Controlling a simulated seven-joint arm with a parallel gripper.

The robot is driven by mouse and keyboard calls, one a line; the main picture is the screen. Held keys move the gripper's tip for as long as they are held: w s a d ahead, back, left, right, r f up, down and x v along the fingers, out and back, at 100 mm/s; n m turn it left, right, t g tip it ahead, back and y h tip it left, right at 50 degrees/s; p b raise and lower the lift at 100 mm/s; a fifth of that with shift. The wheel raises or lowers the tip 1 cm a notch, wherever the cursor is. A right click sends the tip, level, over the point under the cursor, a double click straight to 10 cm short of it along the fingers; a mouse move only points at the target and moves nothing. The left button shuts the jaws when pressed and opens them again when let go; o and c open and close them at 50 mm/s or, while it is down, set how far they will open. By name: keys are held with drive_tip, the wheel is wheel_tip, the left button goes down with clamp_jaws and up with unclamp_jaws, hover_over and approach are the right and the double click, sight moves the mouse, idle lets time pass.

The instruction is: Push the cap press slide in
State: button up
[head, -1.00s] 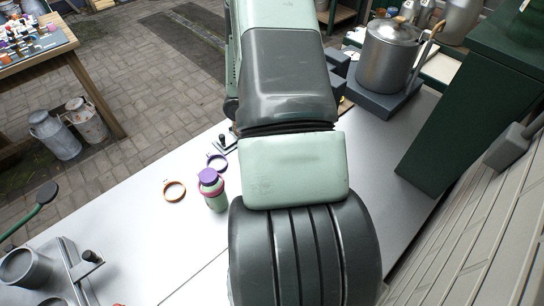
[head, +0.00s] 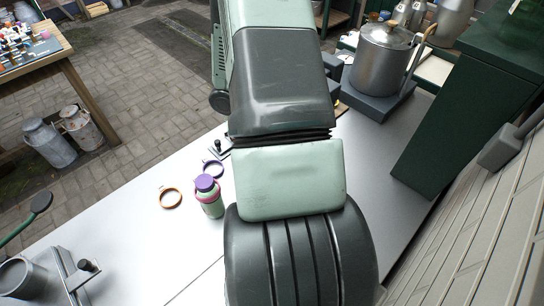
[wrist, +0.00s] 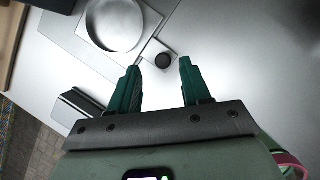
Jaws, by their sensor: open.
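In the wrist view, a black round knob (wrist: 163,61) stands on a small light plate beside a fixture with a shallow round dish (wrist: 115,24). I take the knob and plate as the slide, but cannot tell how far in it sits. My gripper (wrist: 158,68) is open, its two green fingers apart and empty. The knob lies between and just beyond the fingertips in the picture; contact cannot be told. In the head view my arm hides the gripper. A small fixture with a black knob (head: 218,145) shows beside the arm; I cannot tell whether it is the same one.
A grey fixture (head: 72,272) is lower left. A lidded pot (head: 382,62) and green cabinet (head: 465,110) are right.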

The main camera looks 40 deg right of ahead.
drive_tip(key=v, duration=0.7)
drive_tip(key=x, duration=1)
drive_tip(key=shift+s+f, duration=0.15)
drive_tip(key=shift+f, duration=0.2)
drive_tip(key=shift+w+a+r, duration=0.15)
drive_tip(key=shift+a+r, duration=0.1)
drive_tip(key=shift+a, duration=0.25)
drive_tip(key=shift+w+a+r, duration=0.1)
drive_tip(key=shift+a+r, duration=0.15)
drive_tip(key=shift+a, duration=0.2)
drive_tip(key=shift+a+r, duration=0.1)
drive_tip(key=shift+r, duration=0.15)
drive_tip(key=shift+f, duration=0.1)
